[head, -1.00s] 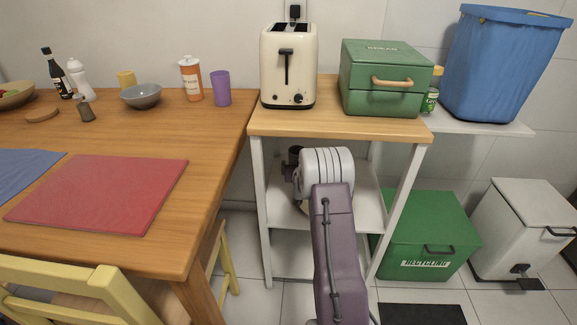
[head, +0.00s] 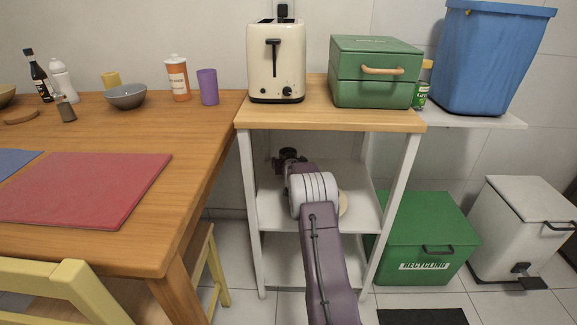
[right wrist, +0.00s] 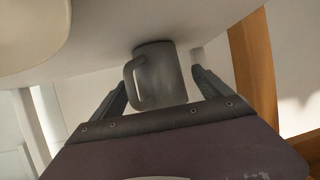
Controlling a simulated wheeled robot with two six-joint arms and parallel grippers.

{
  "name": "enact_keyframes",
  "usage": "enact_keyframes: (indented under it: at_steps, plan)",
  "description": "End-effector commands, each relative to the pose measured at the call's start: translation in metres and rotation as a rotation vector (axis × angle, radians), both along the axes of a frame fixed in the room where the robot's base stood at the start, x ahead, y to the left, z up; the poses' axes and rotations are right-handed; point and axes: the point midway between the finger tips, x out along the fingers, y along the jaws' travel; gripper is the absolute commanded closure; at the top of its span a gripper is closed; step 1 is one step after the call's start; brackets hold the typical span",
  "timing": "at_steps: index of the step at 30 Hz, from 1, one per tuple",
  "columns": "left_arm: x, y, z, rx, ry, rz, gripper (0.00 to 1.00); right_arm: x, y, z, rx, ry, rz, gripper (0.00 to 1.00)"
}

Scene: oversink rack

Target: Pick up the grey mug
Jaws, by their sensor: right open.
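The grey mug (right wrist: 158,75) shows in the right wrist view, with its handle to the left. Its upper end in the picture meets a white surface; its other end is hidden behind my gripper's body. My right gripper (right wrist: 160,79) is open, with one finger on each side of the mug. Gaps show beside the mug, so it is not clamped. In the head view my right arm reaches into the rack below its wooden top, and its wrist hides the mug and fingers. My left gripper is in neither view.
The rack has a wooden top (head: 330,117) and white shelves (head: 268,207). A toaster (head: 276,65) and green box (head: 374,75) stand on top. A wooden table (head: 190,130) stands left, a green recycling bin (head: 425,235) right. A rounded cream object (right wrist: 30,35) lies near the mug.

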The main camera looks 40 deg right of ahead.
Motion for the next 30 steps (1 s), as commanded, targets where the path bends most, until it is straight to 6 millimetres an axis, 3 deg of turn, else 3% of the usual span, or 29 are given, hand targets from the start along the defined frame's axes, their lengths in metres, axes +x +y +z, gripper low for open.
enact_keyframes:
  at_steps: [3, 11, 20, 23, 27, 30]
  plan:
    - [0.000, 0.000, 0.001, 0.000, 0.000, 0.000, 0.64, 0.000, 0.000, 0.001, 0.000, 0.000, 0.000, 0.15]
    - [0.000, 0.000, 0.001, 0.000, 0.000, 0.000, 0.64, 0.000, 0.000, 0.001, 0.000, 0.000, 0.000, 0.87]
    - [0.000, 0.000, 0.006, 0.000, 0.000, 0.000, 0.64, 0.000, 0.000, 0.008, -0.002, -0.003, 0.000, 0.89]
    - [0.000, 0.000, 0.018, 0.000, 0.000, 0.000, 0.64, 0.000, 0.000, 0.023, -0.002, -0.003, 0.000, 0.89]
    - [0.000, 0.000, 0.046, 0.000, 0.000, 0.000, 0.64, 0.000, 0.000, 0.058, -0.003, -0.004, 0.000, 0.89]
    - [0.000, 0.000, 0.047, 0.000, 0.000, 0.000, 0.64, -0.024, 0.003, 0.062, -0.002, 0.001, -0.001, 0.89]
